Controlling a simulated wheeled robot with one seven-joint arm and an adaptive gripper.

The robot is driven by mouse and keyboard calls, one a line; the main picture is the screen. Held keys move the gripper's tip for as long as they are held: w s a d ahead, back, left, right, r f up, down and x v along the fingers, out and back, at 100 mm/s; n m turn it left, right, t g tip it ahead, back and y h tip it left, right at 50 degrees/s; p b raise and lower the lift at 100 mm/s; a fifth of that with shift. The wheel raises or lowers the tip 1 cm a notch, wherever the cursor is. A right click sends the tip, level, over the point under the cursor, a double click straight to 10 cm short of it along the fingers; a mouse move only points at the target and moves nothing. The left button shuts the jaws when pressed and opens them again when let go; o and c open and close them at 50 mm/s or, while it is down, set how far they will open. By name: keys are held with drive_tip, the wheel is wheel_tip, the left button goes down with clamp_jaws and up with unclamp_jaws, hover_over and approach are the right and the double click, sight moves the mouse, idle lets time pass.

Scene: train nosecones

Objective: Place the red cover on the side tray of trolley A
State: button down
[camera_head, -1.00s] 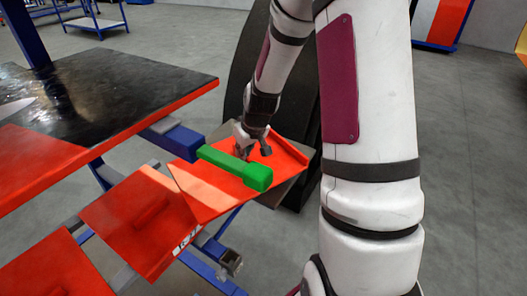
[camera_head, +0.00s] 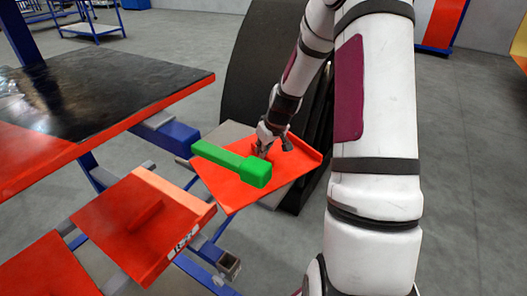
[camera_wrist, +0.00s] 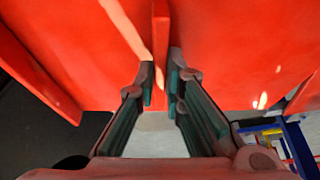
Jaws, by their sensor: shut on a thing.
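The red cover (camera_head: 235,192), a flat sheet with a raised fin, is at the middle of the head view. My gripper (camera_head: 268,150) is shut on its upright fin; in the wrist view the fingers (camera_wrist: 162,80) close around that red fin (camera_wrist: 161,40). A grey plate (camera_head: 226,136), seemingly the side tray, shows past the cover's far left and near edges. I cannot tell whether the cover touches it. A green handle (camera_head: 235,164) on a blue bar crosses in front of the cover and hides part of it. I cannot tell which trolley is A.
A dark-topped table with a red edge (camera_head: 150,115) stands at left. More red covers (camera_head: 165,215) (camera_head: 45,272) lie on blue frames at lower left. A large dark curved panel (camera_head: 262,75) stands behind my gripper. Open floor (camera_head: 470,150) lies at right.

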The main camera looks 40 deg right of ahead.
drive_tip(key=c, duration=1.7)
unclamp_jaws()
drive_tip(key=p+v, duration=0.3)
drive_tip(key=v, duration=0.9)
drive_tip(key=shift+r, duration=0.1)
